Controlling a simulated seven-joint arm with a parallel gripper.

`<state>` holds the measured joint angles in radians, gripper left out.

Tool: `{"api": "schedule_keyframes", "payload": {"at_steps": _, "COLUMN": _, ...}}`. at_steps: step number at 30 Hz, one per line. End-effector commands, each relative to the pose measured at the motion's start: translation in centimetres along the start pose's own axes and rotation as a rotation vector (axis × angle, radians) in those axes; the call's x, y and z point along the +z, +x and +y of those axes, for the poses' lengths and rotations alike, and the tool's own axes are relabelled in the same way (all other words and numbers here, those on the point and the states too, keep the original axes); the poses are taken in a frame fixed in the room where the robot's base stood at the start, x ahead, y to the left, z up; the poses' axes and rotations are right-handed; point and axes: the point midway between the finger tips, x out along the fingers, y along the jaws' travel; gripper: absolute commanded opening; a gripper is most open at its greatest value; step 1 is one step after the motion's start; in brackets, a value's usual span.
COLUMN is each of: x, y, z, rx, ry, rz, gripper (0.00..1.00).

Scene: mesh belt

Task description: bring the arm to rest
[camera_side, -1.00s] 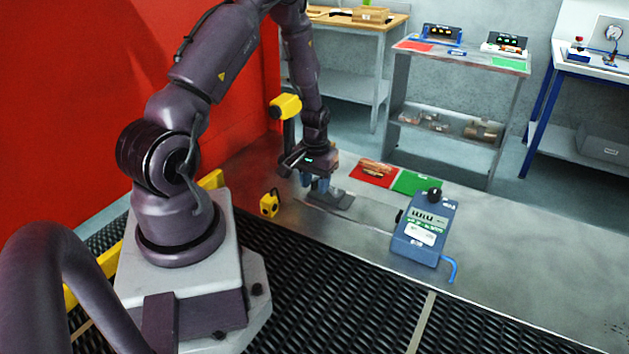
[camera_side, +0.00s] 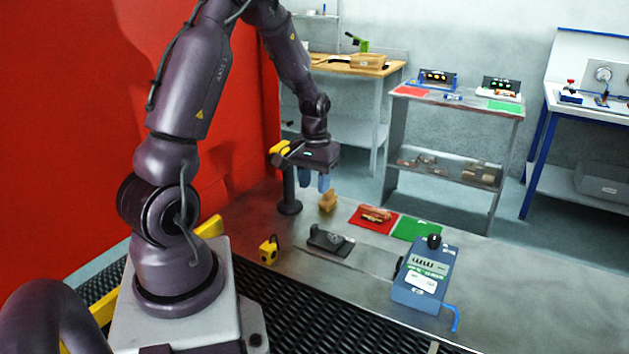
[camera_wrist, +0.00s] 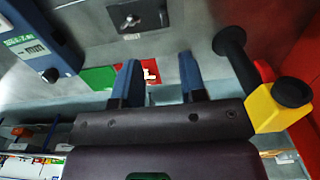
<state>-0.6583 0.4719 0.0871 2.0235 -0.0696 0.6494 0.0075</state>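My gripper (camera_side: 314,184) hangs above the far left part of the metal bench, fingers pointing down and clear of the surface. Its two blue fingers also show in the wrist view (camera_wrist: 160,78). They stand apart with nothing between them. A dark fixture plate (camera_side: 330,241) lies on the bench in front of and below the gripper, with a grey piece on it; it also shows in the wrist view (camera_wrist: 112,18). A small tan block (camera_side: 328,201) stands on the bench below the gripper.
A black post (camera_side: 289,190) with a yellow head (camera_side: 280,147) stands close beside my gripper. Red (camera_side: 366,226) and green (camera_side: 412,236) mats, a blue meter (camera_side: 422,276) and a yellow block (camera_side: 269,249) are on the bench. The bench's right side is clear.

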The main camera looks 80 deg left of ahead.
Motion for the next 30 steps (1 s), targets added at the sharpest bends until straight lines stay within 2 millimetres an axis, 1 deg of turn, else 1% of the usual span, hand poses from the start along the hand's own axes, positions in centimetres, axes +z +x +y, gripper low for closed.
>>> {"api": "schedule_keyframes", "payload": {"at_steps": 11, "x": 0.0, "y": 0.0, "z": 0.0, "rx": 0.000, "ry": 0.000, "rz": -0.002, "gripper": 0.38}}
{"api": "schedule_keyframes", "payload": {"at_steps": 13, "x": 0.5, "y": 0.1, "z": 0.0, "rx": -0.002, "ry": 0.001, "rz": -0.024, "gripper": 0.38}}
{"api": "schedule_keyframes", "payload": {"at_steps": 15, "x": 2.0, "y": 0.2, "z": 0.0, "rx": -0.003, "ry": 0.006, "rz": -0.066, "gripper": 0.38}}
{"api": "schedule_keyframes", "payload": {"at_steps": 17, "x": 3.0, "y": -1.0, "z": 0.6, "rx": 0.000, "ry": 0.028, "rz": -0.069, "gripper": 0.38}}
{"api": "schedule_keyframes", "payload": {"at_steps": 20, "x": 4.8, "y": -3.7, "z": 2.4, "rx": 0.006, "ry": 0.094, "rz": -0.048, "gripper": 0.38}}
{"api": "schedule_keyframes", "payload": {"at_steps": 21, "x": 5.7, "y": -4.9, "z": 3.3, "rx": 0.009, "ry": 0.128, "rz": -0.033, "gripper": 0.38}}
{"api": "schedule_keyframes", "payload": {"at_steps": 23, "x": 7.1, "y": -6.8, "z": 4.6, "rx": 0.015, "ry": 0.183, "rz": -0.004, "gripper": 0.38}}
{"api": "schedule_keyframes", "payload": {"at_steps": 24, "x": 8.2, "y": -8.1, "z": 5.4, "rx": 0.019, "ry": 0.222, "rz": 0.016, "gripper": 0.38}}
{"api": "schedule_keyframes", "payload": {"at_steps": 26, "x": 9.8, "y": -9.8, "z": 6.7, "rx": 0.027, "ry": 0.286, "rz": 0.054, "gripper": 0.38}}
{"api": "schedule_keyframes", "payload": {"at_steps": 27, "x": 11.0, "y": -11.0, "z": 7.4, "rx": 0.033, "ry": 0.329, "rz": 0.081, "gripper": 0.38}}
{"api": "schedule_keyframes", "payload": {"at_steps": 29, "x": 12.8, "y": -12.5, "z": 8.4, "rx": 0.043, "ry": 0.393, "rz": 0.125, "gripper": 0.38}}
{"api": "schedule_keyframes", "payload": {"at_steps": 30, "x": 14.0, "y": -13.5, "z": 8.9, "rx": 0.051, "ry": 0.436, "rz": 0.155, "gripper": 0.38}}
